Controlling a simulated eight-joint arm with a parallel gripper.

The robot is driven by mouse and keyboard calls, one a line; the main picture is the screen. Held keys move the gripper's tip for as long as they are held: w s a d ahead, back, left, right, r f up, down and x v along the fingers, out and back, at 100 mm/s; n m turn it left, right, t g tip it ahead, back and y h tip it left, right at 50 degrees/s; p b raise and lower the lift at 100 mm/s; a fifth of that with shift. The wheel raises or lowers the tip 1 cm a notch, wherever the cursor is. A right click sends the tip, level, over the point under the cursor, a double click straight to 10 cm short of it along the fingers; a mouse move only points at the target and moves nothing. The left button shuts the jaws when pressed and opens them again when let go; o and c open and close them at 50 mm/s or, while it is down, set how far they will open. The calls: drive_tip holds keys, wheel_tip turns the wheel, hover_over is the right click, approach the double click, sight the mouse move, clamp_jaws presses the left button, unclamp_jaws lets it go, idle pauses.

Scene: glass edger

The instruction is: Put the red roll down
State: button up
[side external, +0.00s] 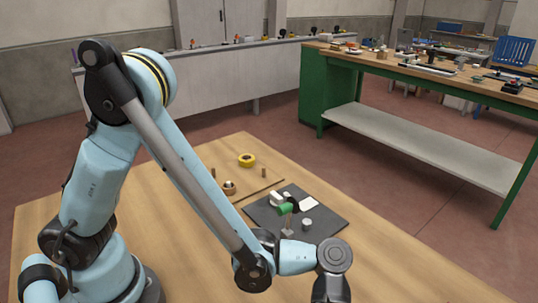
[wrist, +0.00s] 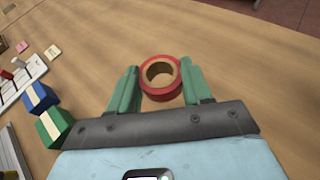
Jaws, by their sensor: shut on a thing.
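The red roll (wrist: 162,95), a ring with a brown core, shows in the wrist view between the green fingers of my gripper (wrist: 160,82). My gripper is shut on it, with one finger at each side. The roll's open centre faces the camera. Wooden table top (wrist: 230,50) shows around and beyond the roll; I cannot tell whether the roll touches it. In the side external view the roll and my fingertips are not visible; my wrist runs off the bottom edge.
Left of my gripper in the wrist view are a blue-and-white block (wrist: 40,97), a green-and-white block (wrist: 54,126) and a white rack (wrist: 22,76). The table right of the roll is clear. The side external view shows a dark mat (side external: 327,224) and a yellow roll (side external: 247,160).

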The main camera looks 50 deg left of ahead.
drive_tip(key=w+f, duration=0.1)
drive_tip(key=w, duration=0.1)
drive_tip(key=w+f, duration=0.2)
drive_tip(key=w, duration=0.1)
drive_tip(key=w+f, duration=0.2)
drive_tip(key=w, duration=0.1)
drive_tip(key=shift+f, duration=1.9)
drive_tip(key=o, duration=0.8)
drive_tip(key=shift+f, duration=0.15)
drive_tip(key=shift+c, duration=0.2)
